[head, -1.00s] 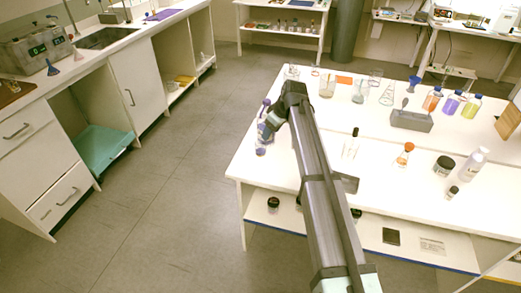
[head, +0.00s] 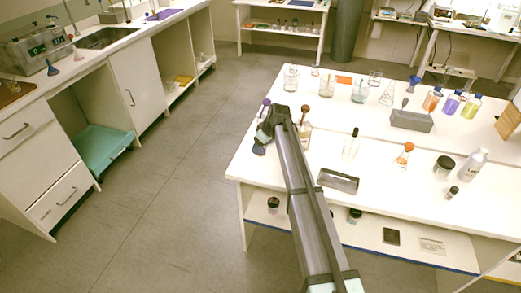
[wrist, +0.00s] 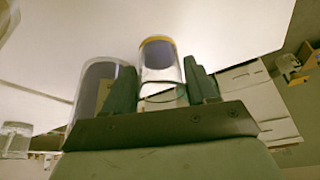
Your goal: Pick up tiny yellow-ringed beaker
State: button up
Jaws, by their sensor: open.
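A small clear beaker with a yellow ring (wrist: 159,57) shows in the wrist view, between my two dark green fingers. My gripper (wrist: 158,70) is open, one finger on each side of the beaker in the picture. I see a sliver of background by the right finger; whether either finger touches the glass I cannot tell. In the head view my gripper (head: 267,126) is over the left edge of the white table (head: 310,190). The yellow-ringed beaker cannot be made out in the head view, where my arm covers part of that area.
A larger clear glass vessel (wrist: 95,92) stands close to the left finger in the wrist view. In the head view a flask with a brown stopper (head: 304,128) stands just right of my wrist. A grey rack (head: 411,121) and several bottles stand farther right.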

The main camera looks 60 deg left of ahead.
jog(key=shift+s+a+f, duration=0.1)
jog(key=shift+f, duration=0.25)
jog(key=shift+c, duration=0.4)
jog(key=c, duration=0.7)
jog(key=shift+o, duration=0.2)
